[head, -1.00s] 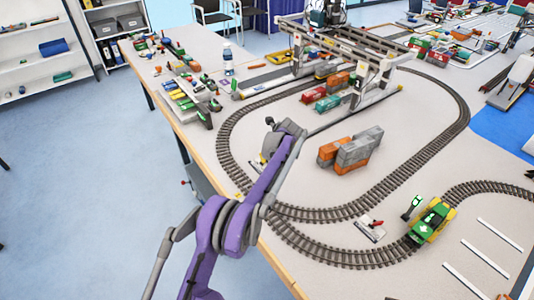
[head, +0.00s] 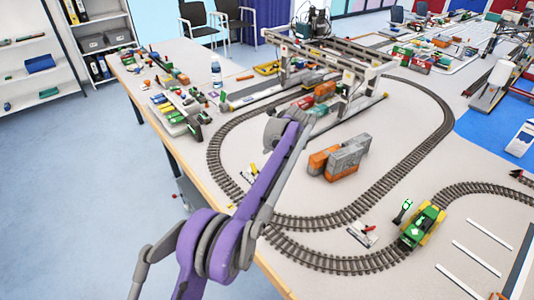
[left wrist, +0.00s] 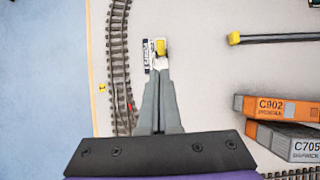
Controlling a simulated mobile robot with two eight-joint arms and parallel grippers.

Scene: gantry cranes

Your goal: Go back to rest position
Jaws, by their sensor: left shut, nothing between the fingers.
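My left gripper (left wrist: 158,78) shows in the left wrist view with its two grey fingers shut together and nothing between them. Its fingertips appear just below a small labelled plate with a yellow knob (left wrist: 160,47); I cannot tell the height between them. In the head view my purple left arm reaches up from the lower left over the table edge, and its fingers cannot be made out behind the wrist. That plate also shows in the head view (head: 251,173), left of the wrist. My right gripper is not in view.
An oval rail track (head: 420,140) surrounds orange and grey containers (head: 347,157), right of my arm. A gantry crane (head: 335,58) stands behind. A green and yellow locomotive (head: 423,226) is at lower right. Open floor (head: 80,200) lies left of the table.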

